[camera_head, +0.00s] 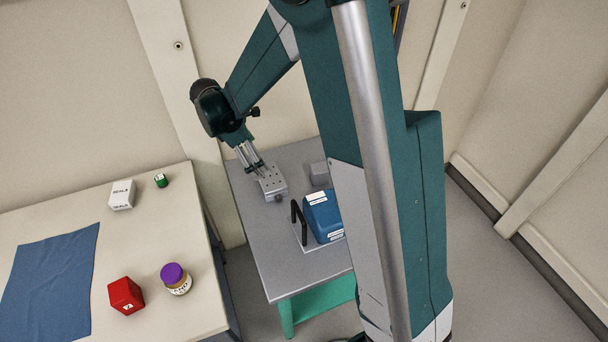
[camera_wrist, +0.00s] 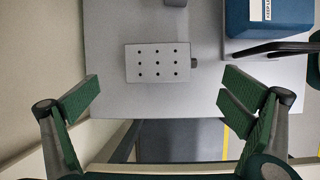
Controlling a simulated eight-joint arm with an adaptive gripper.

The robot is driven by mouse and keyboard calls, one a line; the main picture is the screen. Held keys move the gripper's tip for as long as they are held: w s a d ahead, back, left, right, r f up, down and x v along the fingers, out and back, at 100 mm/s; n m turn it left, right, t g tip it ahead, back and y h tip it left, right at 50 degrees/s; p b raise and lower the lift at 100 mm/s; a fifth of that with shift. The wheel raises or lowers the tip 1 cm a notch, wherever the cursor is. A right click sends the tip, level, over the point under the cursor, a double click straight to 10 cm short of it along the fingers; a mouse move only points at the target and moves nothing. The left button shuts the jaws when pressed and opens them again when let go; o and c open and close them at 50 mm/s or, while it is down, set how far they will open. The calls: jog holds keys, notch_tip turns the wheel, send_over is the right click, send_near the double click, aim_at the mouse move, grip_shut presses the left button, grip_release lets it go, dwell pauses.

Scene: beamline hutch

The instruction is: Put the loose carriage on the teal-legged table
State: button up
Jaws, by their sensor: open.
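The loose carriage (camera_head: 272,184) is a small silver-grey block with rows of holes in its top and a knob on one side. It appears to rest flat on the grey top of the teal-legged table (camera_head: 270,244), near its far left edge. In the wrist view the carriage (camera_wrist: 158,62) lies whole and uncovered beyond my fingertips, its knob to the right. My gripper (camera_head: 259,168) is open and empty, close by the carriage; in the wrist view its green-padded fingers (camera_wrist: 160,92) are spread wider than the carriage. The exact gap between them is unclear.
A blue case (camera_head: 322,216) with a black handle stands on the same table, partly hidden by my arm. A small grey block (camera_head: 320,174) is behind it. The cream table (camera_head: 190,232) at left bears a blue cloth, red block, purple-capped jar, white box and green item.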

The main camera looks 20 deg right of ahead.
jog(key=s+d+r+m+t+y, duration=0.25)
jog(key=s+r+m, duration=0.35)
jog(key=s+r, duration=0.4)
jog(key=s+d+r+m+t+y, duration=0.15)
jog(key=s+d+r+m, duration=0.3)
jog(key=s+r, duration=0.55)
jog(key=s+f+m+t, duration=0.1)
jog(key=s+m+t, duration=0.2)
jog(key=s+m, duration=0.4)
jog(key=shift+s+f, duration=0.4)
jog(key=shift+s, duration=2.05)
